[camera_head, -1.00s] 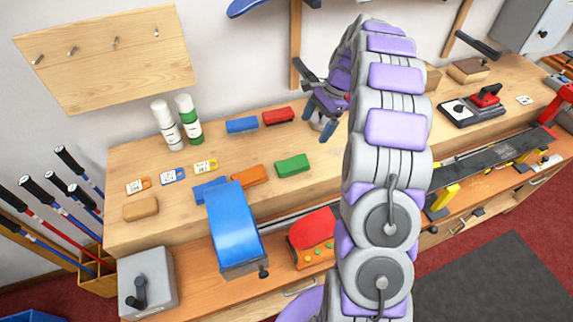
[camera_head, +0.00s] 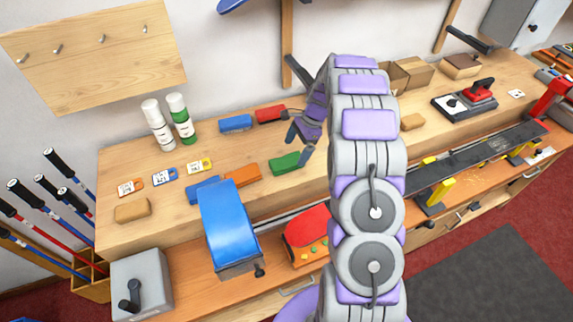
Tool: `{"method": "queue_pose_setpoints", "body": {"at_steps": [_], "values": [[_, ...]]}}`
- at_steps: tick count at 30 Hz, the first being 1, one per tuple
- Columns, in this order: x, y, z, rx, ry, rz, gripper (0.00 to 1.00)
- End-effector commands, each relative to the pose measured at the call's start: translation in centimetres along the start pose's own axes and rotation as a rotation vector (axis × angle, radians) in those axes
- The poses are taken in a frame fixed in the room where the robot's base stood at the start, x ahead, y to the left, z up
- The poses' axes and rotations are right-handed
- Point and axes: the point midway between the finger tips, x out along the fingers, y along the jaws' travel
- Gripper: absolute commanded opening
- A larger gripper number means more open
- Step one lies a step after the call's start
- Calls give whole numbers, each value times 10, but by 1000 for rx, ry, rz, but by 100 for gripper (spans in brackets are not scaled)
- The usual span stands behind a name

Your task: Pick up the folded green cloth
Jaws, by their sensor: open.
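The folded green cloth (camera_head: 285,163) is a small, block-like green piece lying on the wooden bench top, left of my arm. My gripper (camera_head: 298,143) is open and empty, with its fingers pointing down just above and slightly right of the cloth's right end. I cannot tell whether a fingertip touches it.
An orange piece (camera_head: 242,176) and a blue one (camera_head: 203,189) lie to its left. A red piece (camera_head: 270,114) and another blue one (camera_head: 236,123) lie behind it.

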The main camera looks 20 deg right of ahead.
Motion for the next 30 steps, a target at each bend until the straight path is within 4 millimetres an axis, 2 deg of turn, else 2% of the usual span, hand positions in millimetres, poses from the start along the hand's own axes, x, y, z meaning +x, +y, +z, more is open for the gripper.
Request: {"method": "queue_pose_setpoints", "body": {"at_steps": [6, 15, 23, 30], "values": [[11, -1, 2, -1, 2, 0, 100], [51, -4, 7, 1, -1, 3, 100], [54, -4, 8, -1, 1, 0, 100], [54, -5, 8, -1, 1, -1, 78]]}}
